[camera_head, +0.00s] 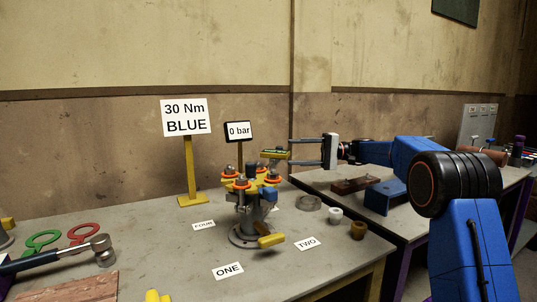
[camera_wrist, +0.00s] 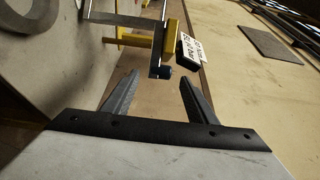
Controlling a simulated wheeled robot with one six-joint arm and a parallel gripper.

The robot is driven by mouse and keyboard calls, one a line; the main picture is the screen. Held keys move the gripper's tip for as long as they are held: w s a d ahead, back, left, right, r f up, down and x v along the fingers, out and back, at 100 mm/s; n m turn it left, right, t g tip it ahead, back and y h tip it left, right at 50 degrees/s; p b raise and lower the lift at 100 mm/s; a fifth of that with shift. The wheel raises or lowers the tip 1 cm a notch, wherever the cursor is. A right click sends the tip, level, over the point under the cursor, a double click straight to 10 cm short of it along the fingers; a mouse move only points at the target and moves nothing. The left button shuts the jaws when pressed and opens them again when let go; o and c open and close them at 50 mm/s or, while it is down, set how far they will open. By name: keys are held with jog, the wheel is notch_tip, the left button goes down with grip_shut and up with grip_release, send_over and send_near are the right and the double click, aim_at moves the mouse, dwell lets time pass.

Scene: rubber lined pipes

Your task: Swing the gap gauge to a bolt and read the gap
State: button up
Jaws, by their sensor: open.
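The pipe flange fixture (camera_head: 246,183) stands upright on the bench, with a yellow flange and several bolts ringed in orange. A small yellow piece with a dark face (camera_head: 275,154), apparently the gap gauge, sits above the fixture's right side. In the wrist view a yellow block on a grey bar (camera_wrist: 171,42), probably the same piece, lies just beyond my fingertips. My gripper (camera_head: 291,152) is open and empty, pointing left, a little right of that piece. It also shows in the wrist view (camera_wrist: 159,77), with its two fingers apart. The gauge's reading is not legible.
Signs read "30 Nm BLUE" (camera_head: 186,117) and "0 bar" (camera_head: 239,131). Cards ONE (camera_head: 228,271), TWO (camera_head: 306,243) and FOUR (camera_head: 203,225) lie around the fixture. A second bench is at right.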

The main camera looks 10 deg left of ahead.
aim_at(268, 153)
jog(key=a, duration=0.3)
jog(key=s+a, duration=0.1)
jog(key=a, duration=0.2)
jog(key=s+a, duration=0.1)
jog(key=a, duration=0.3)
